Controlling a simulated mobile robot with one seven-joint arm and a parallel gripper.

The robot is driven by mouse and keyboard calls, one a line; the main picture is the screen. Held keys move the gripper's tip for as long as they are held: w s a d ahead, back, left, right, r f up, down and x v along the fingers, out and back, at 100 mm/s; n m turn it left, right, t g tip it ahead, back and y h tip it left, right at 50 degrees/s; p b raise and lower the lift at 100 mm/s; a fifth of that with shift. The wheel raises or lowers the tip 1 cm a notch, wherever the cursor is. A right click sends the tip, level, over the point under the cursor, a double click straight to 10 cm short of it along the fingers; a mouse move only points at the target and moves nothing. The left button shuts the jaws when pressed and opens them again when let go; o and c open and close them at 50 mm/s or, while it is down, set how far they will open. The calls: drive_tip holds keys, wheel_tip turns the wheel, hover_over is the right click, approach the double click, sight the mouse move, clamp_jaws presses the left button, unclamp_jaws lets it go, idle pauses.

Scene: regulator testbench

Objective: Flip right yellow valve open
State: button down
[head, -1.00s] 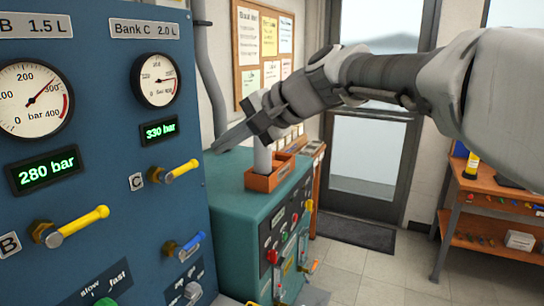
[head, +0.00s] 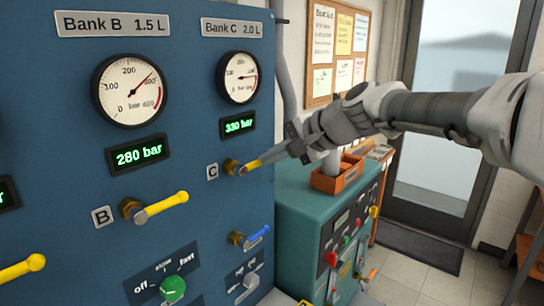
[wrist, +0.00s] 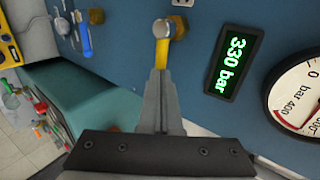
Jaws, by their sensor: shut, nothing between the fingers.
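The right yellow valve (head: 250,165), beside the "C" label on the blue panel, has a yellow lever on a brass fitting. Its lever points right and slightly up in the head view. My gripper (head: 268,157) is shut and empty, with its fingertips at the lever's free end. In the wrist view, the closed fingertips (wrist: 160,74) overlap the end of the yellow lever (wrist: 162,50). I cannot tell whether they touch it or sit just in front. The lever's tip is partly hidden by the fingers.
The Bank B yellow valve (head: 162,206) and another yellow lever (head: 22,267) are further left. A blue-handled valve (head: 256,236) sits below C. The C display (head: 239,125) reads 330 bar. A teal cabinet (head: 300,200) with an orange tray (head: 338,180) stands right of the panel.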

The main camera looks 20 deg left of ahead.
drive_tip(key=shift+w+f+m+g+p, duration=0.15)
drive_tip(key=shift+f+m+g+p, duration=0.2)
drive_tip(key=shift+p, duration=0.2)
wheel_tip(320, 180, down, 6)
drive_tip(key=s+m+g+y+p, duration=0.2)
drive_tip(key=m+g+y+p, duration=0.3)
drive_tip(key=m+g+p, duration=0.2)
drive_tip(key=shift+s+a+m+p, duration=0.15)
drive_tip(key=shift+a+m+p, duration=0.15)
drive_tip(key=shift+m+p, duration=0.4)
drive_tip(key=shift+f, duration=0.1)
drive_tip(key=v, duration=1.4)
